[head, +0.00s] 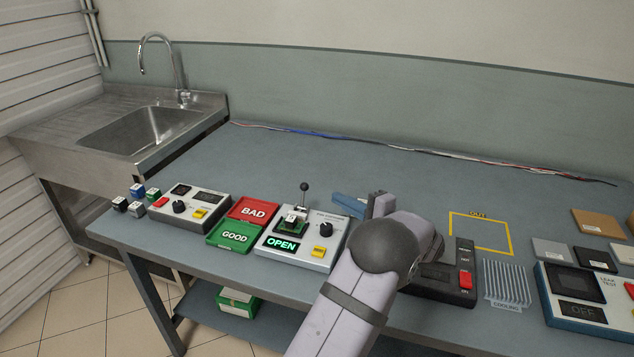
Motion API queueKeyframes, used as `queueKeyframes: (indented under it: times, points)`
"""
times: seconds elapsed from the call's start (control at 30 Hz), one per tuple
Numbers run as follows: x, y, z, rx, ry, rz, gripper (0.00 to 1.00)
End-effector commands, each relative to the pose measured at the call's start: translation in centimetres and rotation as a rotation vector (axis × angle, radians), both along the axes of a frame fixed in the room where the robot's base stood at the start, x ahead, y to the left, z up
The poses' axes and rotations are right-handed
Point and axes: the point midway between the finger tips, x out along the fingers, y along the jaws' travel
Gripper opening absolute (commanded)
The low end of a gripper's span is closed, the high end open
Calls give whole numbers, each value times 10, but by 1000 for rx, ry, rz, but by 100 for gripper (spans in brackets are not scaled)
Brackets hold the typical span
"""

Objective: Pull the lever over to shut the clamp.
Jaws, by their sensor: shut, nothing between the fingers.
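The clamp station (302,238) is a light grey box on the bench, left of my arm. Its lever (304,195), a thin rod with a black ball on top, stands upright at the back. A small pale block (290,218) sits in the green nest in front of the lever. The green display (282,245) reads OPEN. My gripper (340,199) is shut and empty, with blue fingers pointing left towards the lever. It appears to be right of the lever and apart from it. My arm hides part of the gripper.
Left of the station lie a red BAD tray (253,208) and a green GOOD tray (233,236). A grey tester (182,207) with a knob stands further left. A dark switch box (455,283) and a cooling rack (506,284) are right of my arm. The bench behind the station is clear.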

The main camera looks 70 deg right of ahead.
Motion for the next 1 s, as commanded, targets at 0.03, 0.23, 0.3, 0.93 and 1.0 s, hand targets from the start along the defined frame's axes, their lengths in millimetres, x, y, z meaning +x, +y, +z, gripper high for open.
queueKeyframes:
  times: [0.03, 0.23, 0.3, 0.93, 1.0]
  points:
    - [0, 0, -1, 0, 0, 0, 0]
    - [0, 0, -1, 0, 0, 0, 0]
    - [1, -1, 0, 0, 0, 0, 0]
    - [66, -37, -7, 0, 1, 3, 0]
    - [73, -41, -8, 0, 0, 2, 0]
